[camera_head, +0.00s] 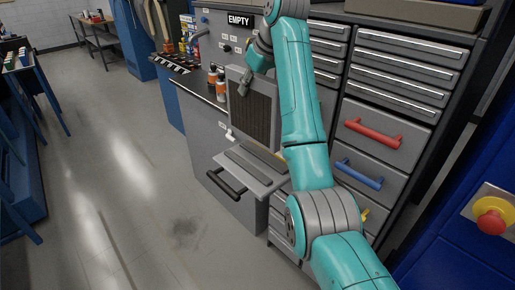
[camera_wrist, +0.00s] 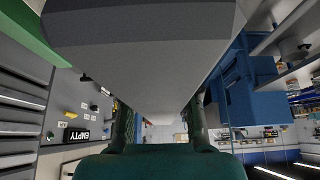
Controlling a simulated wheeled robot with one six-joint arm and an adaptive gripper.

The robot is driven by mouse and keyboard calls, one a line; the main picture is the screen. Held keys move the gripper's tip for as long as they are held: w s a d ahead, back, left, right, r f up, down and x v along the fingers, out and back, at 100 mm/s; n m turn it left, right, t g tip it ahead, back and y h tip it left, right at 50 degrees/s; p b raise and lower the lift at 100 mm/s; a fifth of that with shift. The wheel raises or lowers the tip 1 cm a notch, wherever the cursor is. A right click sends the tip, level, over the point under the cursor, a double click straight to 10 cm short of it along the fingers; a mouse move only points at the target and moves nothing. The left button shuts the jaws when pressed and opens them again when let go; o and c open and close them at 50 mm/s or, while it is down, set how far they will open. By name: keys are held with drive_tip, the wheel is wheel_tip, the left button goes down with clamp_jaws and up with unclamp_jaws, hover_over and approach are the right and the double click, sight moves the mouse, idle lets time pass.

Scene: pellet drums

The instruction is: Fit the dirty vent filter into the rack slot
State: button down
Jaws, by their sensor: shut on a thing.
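The vent filter (camera_head: 250,112), a panel with dark brown pleats in a grey frame, stands upright in the head view, in front of the grey cabinet. My gripper (camera_head: 244,82) is at its upper edge and shut on it. In the wrist view a large grey face of the held filter (camera_wrist: 145,60) fills the upper middle, between my two dark fingers (camera_wrist: 160,125). The filter's lower edge is close to a grey ledge (camera_head: 262,178); I cannot tell whether they touch. I cannot make out the rack slot; my arm covers part of the cabinet.
An EMPTY sign (camera_head: 240,20) is on the grey panel behind. Orange-capped bottles (camera_head: 216,82) stand left of the filter. A black handle (camera_head: 225,186) juts out below the ledge. Drawers with a red handle (camera_head: 373,133) and a blue handle (camera_head: 358,175) are at right. The floor at left is clear.

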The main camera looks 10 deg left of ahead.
sight(251, 117)
drive_tip(key=f, duration=0.6)
drive_tip(key=shift+w+f, duration=0.1)
drive_tip(key=shift+w, duration=0.2)
drive_tip(key=shift+f, duration=1.85)
drive_tip(key=c, duration=0.9)
unclamp_jaws()
drive_tip(key=shift+f, duration=0.1)
drive_tip(key=shift+o, duration=0.2)
